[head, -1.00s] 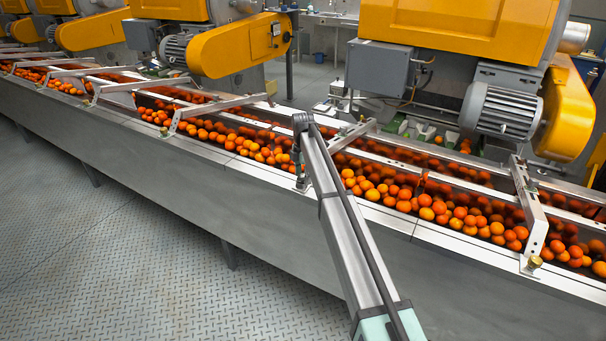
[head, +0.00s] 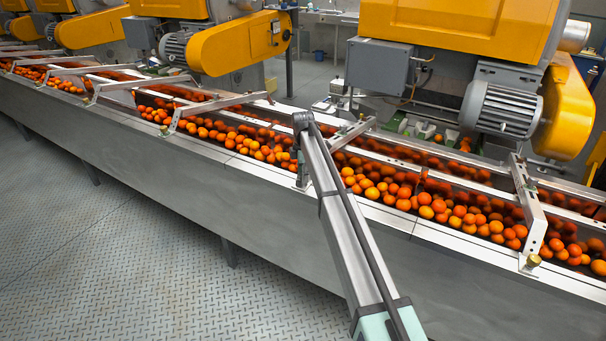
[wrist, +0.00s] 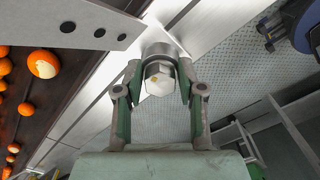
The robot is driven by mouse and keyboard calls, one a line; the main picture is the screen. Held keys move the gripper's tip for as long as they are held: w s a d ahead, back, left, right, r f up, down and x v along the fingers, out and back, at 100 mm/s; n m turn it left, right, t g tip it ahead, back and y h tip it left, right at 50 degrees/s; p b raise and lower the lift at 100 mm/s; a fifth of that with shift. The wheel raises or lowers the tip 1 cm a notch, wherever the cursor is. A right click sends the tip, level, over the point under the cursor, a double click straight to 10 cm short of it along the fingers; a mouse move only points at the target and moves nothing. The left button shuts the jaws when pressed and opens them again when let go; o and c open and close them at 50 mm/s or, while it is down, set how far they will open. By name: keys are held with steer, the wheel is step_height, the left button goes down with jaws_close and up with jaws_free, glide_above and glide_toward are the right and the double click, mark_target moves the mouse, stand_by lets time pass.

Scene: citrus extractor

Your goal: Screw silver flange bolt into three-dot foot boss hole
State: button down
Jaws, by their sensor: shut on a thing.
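My gripper (wrist: 159,88) is shut on a silver bolt (wrist: 159,78), with one green finger on each side of its hex head. A round silver collar shows just beyond the head; I cannot tell whether it is the bolt's flange or the boss. The bolt's shank and any hole under it are hidden. In the head view my gripper (head: 301,173) is low at the conveyor's near rail, by the foot of a cross bracket (head: 350,134), and mostly hidden by my arm.
Oranges (head: 375,190) fill the conveyor trough behind the white near rail (head: 440,236). Other cross brackets (head: 530,210) span the trough, one with a brass-coloured bolt at its foot. Yellow machines with motors (head: 505,110) stand behind. The floor (head: 130,250) in front is clear.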

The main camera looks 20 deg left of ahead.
steer(key=shift+m, duration=0.4)
steer(key=shift+s+f+m, duration=0.1)
steer(key=shift+m, duration=0.8)
steer(key=shift+d+m+p, duration=0.1)
steer(key=shift+m+p, duration=0.2)
steer(key=shift+m, duration=0.5)
steer(key=shift+s+m, duration=0.1)
steer(key=shift+m, duration=0.8)
steer(key=shift+m, duration=0.8)
